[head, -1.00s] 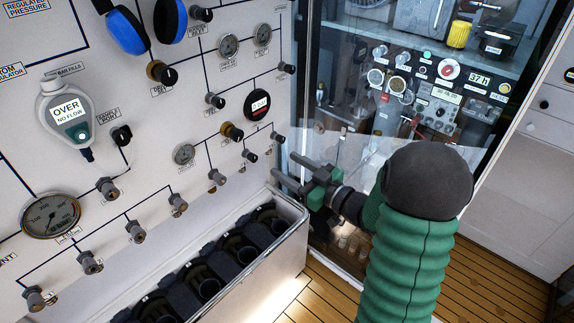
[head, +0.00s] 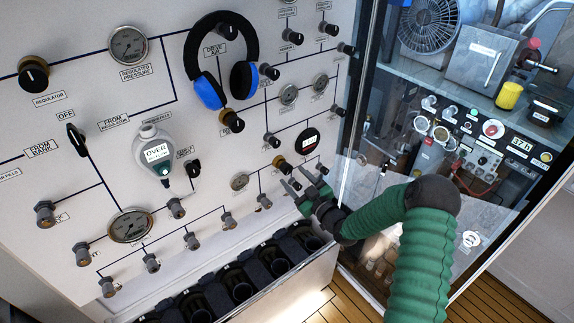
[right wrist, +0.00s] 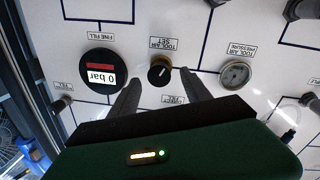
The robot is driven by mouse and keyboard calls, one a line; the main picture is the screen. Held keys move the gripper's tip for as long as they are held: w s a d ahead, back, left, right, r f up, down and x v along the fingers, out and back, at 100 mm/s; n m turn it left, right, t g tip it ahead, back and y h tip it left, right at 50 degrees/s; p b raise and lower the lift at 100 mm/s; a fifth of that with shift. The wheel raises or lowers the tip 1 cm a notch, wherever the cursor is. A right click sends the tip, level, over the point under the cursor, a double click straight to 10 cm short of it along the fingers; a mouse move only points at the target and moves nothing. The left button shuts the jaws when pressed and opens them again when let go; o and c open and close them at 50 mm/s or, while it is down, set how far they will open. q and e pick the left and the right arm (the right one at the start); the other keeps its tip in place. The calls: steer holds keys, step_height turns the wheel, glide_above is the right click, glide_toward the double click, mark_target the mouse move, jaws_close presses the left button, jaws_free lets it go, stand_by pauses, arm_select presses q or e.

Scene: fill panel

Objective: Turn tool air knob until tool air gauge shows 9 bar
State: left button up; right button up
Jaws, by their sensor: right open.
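The tool air set knob (right wrist: 160,72), black with a brass base, shows in the right wrist view. It also appears on the panel in the head view (head: 282,167). The round tool air pressure gauge (right wrist: 236,74) is beside it and also shows in the head view (head: 240,182); its needle is too small to read. My right gripper (head: 294,178) is open and empty close to the panel. In the right wrist view its fingertips (right wrist: 160,82) point at the panel on either side of the knob. Contact cannot be told. My left gripper is out of view.
A black fine fill display reading 0 bar (right wrist: 101,73) is beside the knob. Blue headphones (head: 212,88) hang higher on the panel. A metal trough with dark cylinders (head: 335,262) lies below. A glass-fronted cabinet (head: 430,130) stands to the right.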

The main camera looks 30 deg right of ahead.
mark_target(289, 171)
steer(key=w, duration=0.2)
steer(key=w+p, duration=0.1)
steer(key=w, duration=0.1)
steer(key=shift+w+d, duration=0.2)
steer(key=shift+w, duration=0.2)
steer(key=shift+a, duration=0.1)
steer(key=shift+c, duration=0.4)
jaws_close()
steer(key=shift+f+m+b, duration=0.15)
steer(key=shift+m+b, duration=0.45)
